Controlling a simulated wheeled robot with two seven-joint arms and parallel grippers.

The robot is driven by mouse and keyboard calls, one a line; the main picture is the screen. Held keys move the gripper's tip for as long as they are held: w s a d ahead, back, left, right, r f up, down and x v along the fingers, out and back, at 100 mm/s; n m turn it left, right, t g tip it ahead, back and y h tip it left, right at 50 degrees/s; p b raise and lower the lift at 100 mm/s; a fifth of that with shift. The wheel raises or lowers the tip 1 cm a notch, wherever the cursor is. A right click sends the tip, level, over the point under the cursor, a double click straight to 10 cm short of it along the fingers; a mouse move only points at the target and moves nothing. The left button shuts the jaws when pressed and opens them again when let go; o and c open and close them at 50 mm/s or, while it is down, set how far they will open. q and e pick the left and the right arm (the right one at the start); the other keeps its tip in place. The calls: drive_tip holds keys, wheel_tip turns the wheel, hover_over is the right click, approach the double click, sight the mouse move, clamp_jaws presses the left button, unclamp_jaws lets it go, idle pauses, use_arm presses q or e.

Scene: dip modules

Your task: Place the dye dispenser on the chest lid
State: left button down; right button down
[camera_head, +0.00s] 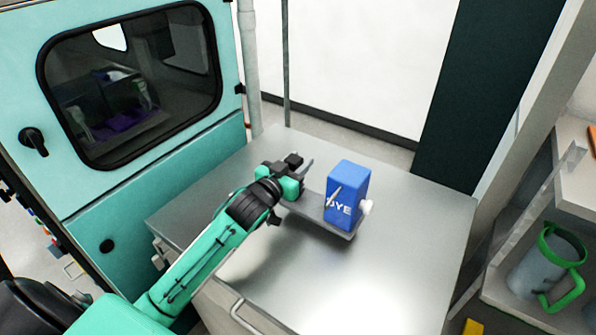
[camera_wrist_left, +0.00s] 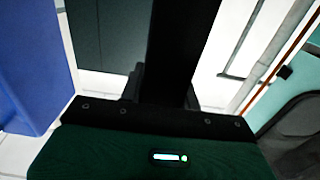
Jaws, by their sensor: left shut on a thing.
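The dye dispenser (camera_head: 347,190) is an upright blue box with white "DYE" lettering and a white knob on its right side. A thin grey plate shows under it, reaching towards my left gripper (camera_head: 312,186). That gripper is shut on the dispenser from its left side; the exact contact is hard to make out. The chest lid (camera_head: 410,240) is the broad grey metal top beneath them. I cannot tell whether the dispenser touches it. In the left wrist view the dispenser (camera_wrist_left: 30,70) is a blue surface at the left edge. My right gripper is not in view.
A teal machine (camera_head: 180,165) with a dark window stands at the left. A grey jug with a green rim and handle (camera_head: 545,270) sits on a shelf at the right. The lid is bare to the right of and in front of the dispenser.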

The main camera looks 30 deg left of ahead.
use_arm(q)
wheel_tip(320, 180, down, 3)
drive_tip(key=shift+r, duration=0.2)
drive_tip(key=shift+f, duration=0.45)
drive_tip(key=c, duration=1)
unclamp_jaws()
